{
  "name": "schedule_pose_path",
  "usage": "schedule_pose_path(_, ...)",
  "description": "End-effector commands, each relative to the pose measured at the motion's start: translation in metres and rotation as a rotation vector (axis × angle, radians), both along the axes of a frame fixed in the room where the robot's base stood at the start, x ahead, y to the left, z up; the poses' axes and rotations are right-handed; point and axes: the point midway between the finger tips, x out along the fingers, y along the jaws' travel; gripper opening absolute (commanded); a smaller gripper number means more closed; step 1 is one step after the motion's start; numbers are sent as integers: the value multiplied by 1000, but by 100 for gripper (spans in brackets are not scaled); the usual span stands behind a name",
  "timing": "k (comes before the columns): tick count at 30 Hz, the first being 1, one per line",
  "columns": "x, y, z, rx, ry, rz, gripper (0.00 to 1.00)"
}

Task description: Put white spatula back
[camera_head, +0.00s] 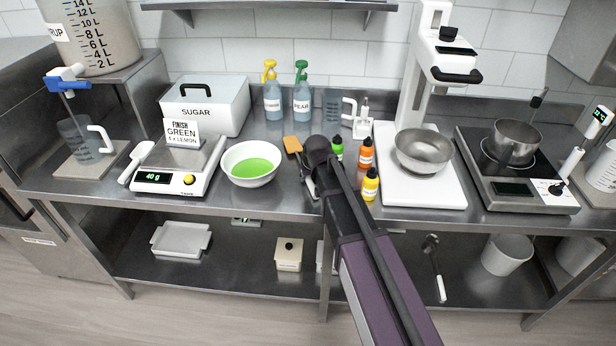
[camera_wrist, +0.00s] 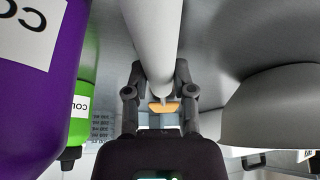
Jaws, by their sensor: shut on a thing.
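My gripper (camera_head: 308,178) is over the counter near its front edge, between the green-filled bowl and the small bottles. In the wrist view its fingers (camera_wrist: 160,92) are shut on a thick white handle (camera_wrist: 152,35). An orange piece (camera_wrist: 165,106) lines up just past the handle's end; it also shows in the head view (camera_head: 292,144). I cannot tell for certain that it is joined to the handle. Much of the held tool is hidden behind my arm in the head view. A separate white, spatula-like tool (camera_head: 137,160) lies left of the scale.
The green-filled bowl (camera_head: 251,165) is left of my gripper. Small colour bottles stand close on the right, including an orange one (camera_head: 366,153) and a yellow one (camera_head: 370,186); a purple bottle (camera_wrist: 35,75) looms in the wrist view. A scale (camera_head: 180,168) stands further left.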

Motion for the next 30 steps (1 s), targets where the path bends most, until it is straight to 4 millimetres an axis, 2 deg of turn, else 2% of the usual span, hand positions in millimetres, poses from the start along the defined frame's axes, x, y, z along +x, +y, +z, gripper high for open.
schedule_pose_path(19,0,-1,-10,-1,2,0,0)
schedule_pose_path(20,-1,-1,-10,-1,3,0,36)
schedule_pose_path(21,-1,-1,-10,-1,4,0,48)
schedule_pose_path(24,-1,-1,-10,-2,6,0,73)
schedule_pose_path(30,-1,-1,-10,-1,4,-1,73)
